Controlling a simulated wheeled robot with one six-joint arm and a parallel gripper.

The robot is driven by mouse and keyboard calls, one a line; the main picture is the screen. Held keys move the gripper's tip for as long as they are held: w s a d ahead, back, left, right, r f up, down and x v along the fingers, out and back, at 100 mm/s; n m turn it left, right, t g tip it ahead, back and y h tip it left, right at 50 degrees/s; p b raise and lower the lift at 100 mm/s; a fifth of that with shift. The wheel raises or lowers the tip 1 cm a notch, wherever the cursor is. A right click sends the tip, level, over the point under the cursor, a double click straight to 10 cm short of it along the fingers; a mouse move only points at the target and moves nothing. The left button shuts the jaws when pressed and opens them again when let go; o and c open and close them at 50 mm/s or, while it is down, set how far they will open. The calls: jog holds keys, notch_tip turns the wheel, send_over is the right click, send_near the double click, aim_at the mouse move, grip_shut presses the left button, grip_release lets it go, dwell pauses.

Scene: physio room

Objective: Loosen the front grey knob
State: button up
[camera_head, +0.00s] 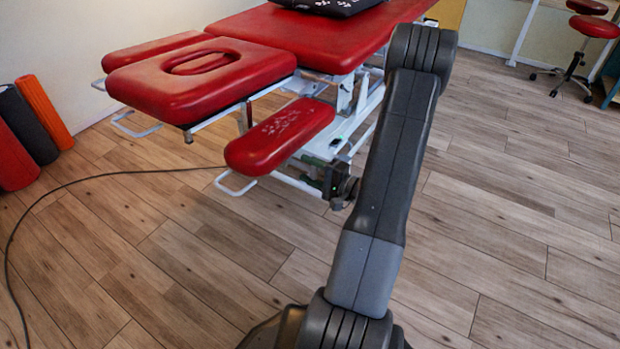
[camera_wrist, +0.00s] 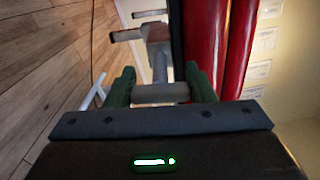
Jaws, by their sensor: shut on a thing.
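The front grey knob (camera_wrist: 160,94) sits between the two green fingers of my gripper (camera_wrist: 160,86) in the wrist view. The fingers touch it on both sides, so my gripper is shut on it. A grey rod runs up from the knob to a pale bracket (camera_wrist: 158,36). In the head view my gripper (camera_head: 311,172) is low beside the treatment table, by the small red armrest cushion (camera_head: 280,136). The knob itself cannot be made out in the head view. Whether it has turned cannot be told.
The red treatment table (camera_head: 300,36) with its face-hole headrest (camera_head: 200,78) stands over a white metal frame. Foam rollers (camera_head: 42,103) lean on the left wall. A black cable (camera_head: 100,174) crosses the floor. A red stool (camera_head: 593,27) stands at the back right. Floor on the right is clear.

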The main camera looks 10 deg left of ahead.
jog(key=shift+n+b, duration=0.35)
jog(key=shift+n, duration=0.05)
jog(key=o, duration=1)
jog(key=p+v, duration=0.3)
jog(key=v, duration=1)
jog(key=shift+s+d, duration=0.15)
jog(key=shift+d, duration=0.2)
jog(key=b+x, duration=0.2)
jog(key=x, duration=1.2)
jog(key=shift+b, duration=0.4)
jog(key=shift+d, duration=0.1)
